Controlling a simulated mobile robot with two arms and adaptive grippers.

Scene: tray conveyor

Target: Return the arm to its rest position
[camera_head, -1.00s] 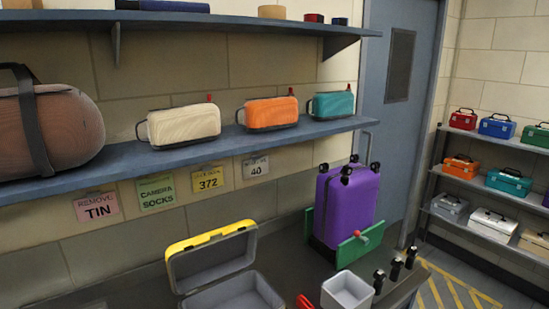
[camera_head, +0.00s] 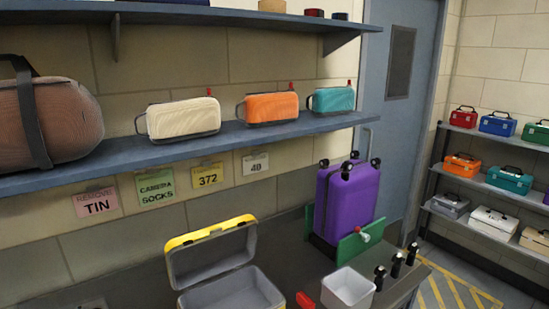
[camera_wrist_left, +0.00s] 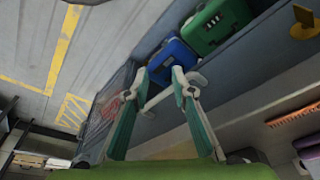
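My left gripper (camera_wrist_left: 158,82) shows in the left wrist view. Its two fingers stand apart, with no object visibly held between them. Beyond the fingertips are a blue case (camera_wrist_left: 176,62) and a green case (camera_wrist_left: 218,25). A pale bar shows behind the fingers; I cannot tell what it belongs to. Neither gripper and no arm shows in the head view. My right gripper is in neither view.
The head view shows a purple suitcase (camera_head: 345,200) beside a green panel (camera_head: 352,247), an open yellow case (camera_head: 212,236) and a white bin (camera_head: 347,288) on the counter. A blue shelf (camera_head: 225,140) holds several bags. A rack (camera_head: 470,180) of toolboxes stands at right.

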